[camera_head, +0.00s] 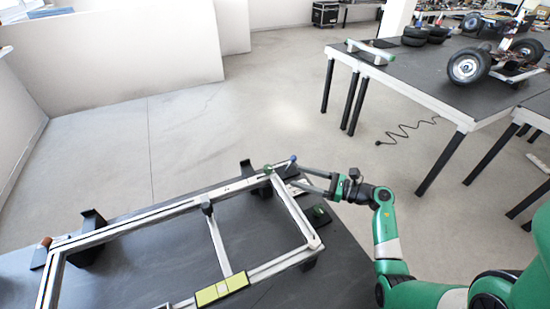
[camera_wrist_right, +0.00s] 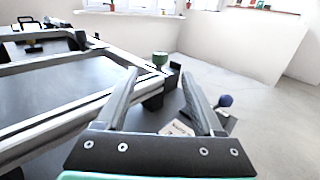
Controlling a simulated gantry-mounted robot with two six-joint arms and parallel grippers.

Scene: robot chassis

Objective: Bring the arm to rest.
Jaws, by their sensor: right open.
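My right gripper (camera_head: 300,177) reaches in from the right over the far right corner of the chassis frame (camera_head: 230,187). Its two fingers stand apart with nothing between them; in the right wrist view the gripper (camera_wrist_right: 160,77) is also open and empty. Just beyond the fingers are a small green-topped piece (camera_head: 267,169) at the frame corner and a blue ball-ended piece (camera_head: 293,158). In the right wrist view, the green-topped piece (camera_wrist_right: 160,58) shows beyond the fingertips and the blue ball (camera_wrist_right: 225,100) right of the right finger. My left gripper is not in view.
The frame rests on black supports on a dark table (camera_head: 340,255). A yellow-green block (camera_head: 222,289) is on its near rail, a brown knob (camera_head: 46,241) at its left corner. Another green piece (camera_head: 318,211) lies right of the frame. A second table (camera_head: 425,75) with wheels stands behind right.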

